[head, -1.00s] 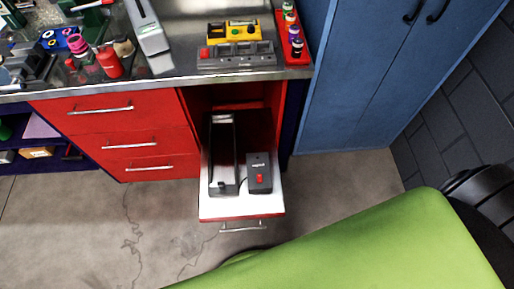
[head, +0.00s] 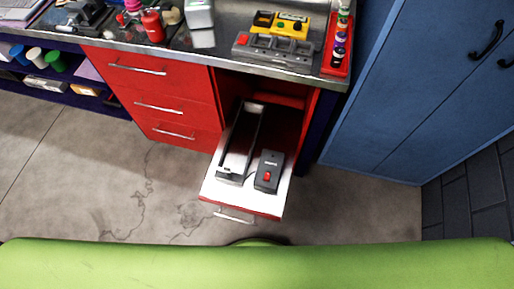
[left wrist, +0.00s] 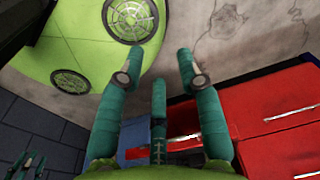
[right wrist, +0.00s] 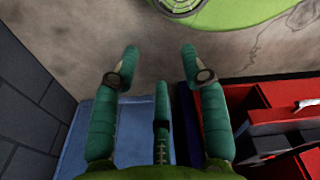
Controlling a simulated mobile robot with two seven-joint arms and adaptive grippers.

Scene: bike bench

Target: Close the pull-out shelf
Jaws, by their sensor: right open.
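The pull-out shelf (head: 212,187) stands out from the red bench unit in the head view. It has a white top, a red front edge and a metal handle (head: 234,215) low on its front. A long black-and-grey holder (head: 240,142) and a dark box with a red button (head: 268,172) rest on it. My left gripper (left wrist: 160,62) is open and empty in the left wrist view. My right gripper (right wrist: 159,60) is open and empty in the right wrist view. Neither gripper shows in the head view, and both are apart from the shelf.
Red drawers (head: 165,92) with metal handles are shut left of the shelf. A blue cabinet (head: 400,110) stands to the right. The metal worktop (head: 215,62) above holds tools and bottles. The concrete floor (head: 90,190) in front is clear up to my green base (head: 250,268).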

